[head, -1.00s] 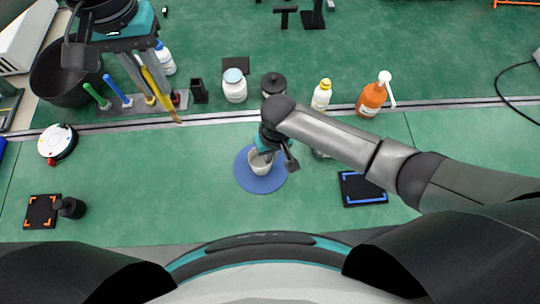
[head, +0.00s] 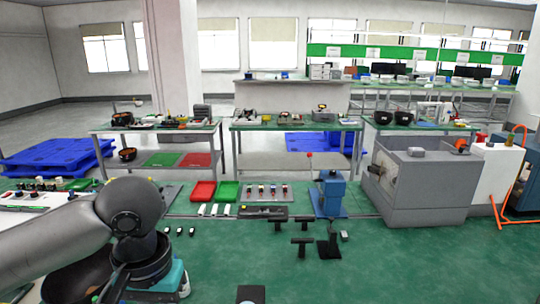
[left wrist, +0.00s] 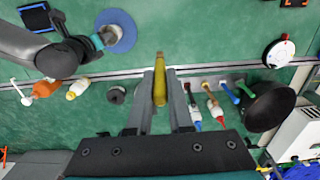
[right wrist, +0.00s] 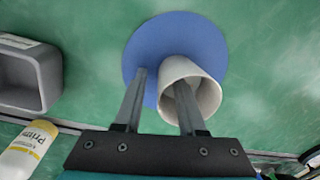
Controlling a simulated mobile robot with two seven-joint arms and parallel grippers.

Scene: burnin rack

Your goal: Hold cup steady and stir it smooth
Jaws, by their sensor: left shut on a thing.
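In the left wrist view, my left gripper (left wrist: 161,78) is shut on a yellow-handled tool (left wrist: 159,92), which points up the picture; its far end's shape is unclear. In the right wrist view, a pale cup (right wrist: 205,72) sits on a round blue mat (right wrist: 150,45), its mouth towards the camera. My right gripper (right wrist: 160,82) has its fingers apart at the cup's wall, one outside and one over the mouth; contact cannot be told. The mat also shows in the left wrist view (left wrist: 124,42), the cup there partly hidden by my right arm. The head view shows neither cup nor tool.
In the left wrist view, a rack of several coloured tools (left wrist: 213,103), a black bin (left wrist: 270,105), a white round device (left wrist: 278,53), an orange bottle (left wrist: 46,88) and a yellow-capped bottle (left wrist: 78,88) stand around. A grey open box (right wrist: 28,75) is left of the mat.

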